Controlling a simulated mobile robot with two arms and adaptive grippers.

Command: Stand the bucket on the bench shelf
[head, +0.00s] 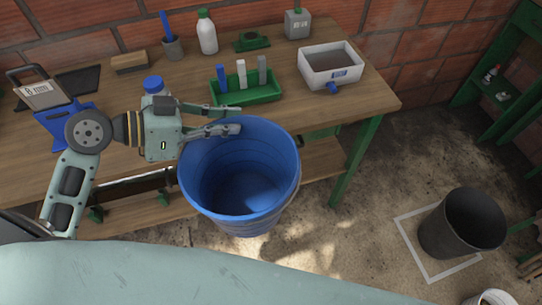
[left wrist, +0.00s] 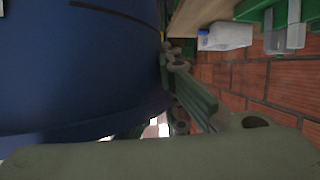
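The blue bucket (head: 245,220) is upright in front of the bench, its mouth facing up and empty. Its rim stands in front of the bench top's front edge, and its underside is hidden. My left gripper (head: 240,120) is at the far side of the rim, one finger outside and one inside, shut on the wall. In the left wrist view the bucket (left wrist: 75,70) fills the left, beside a finger of my left gripper (left wrist: 178,75). The bench's lower shelf (head: 320,160) shows to the right of the bucket, largely hidden by it. My right gripper is not in view.
The bench top (head: 365,100) holds a green tray (head: 245,95), a white basin (head: 330,75), bottles and a clipboard. A green bench leg (head: 352,165) stands right of the bucket. A dark bin (head: 440,235) stands on the floor, with clear floor between.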

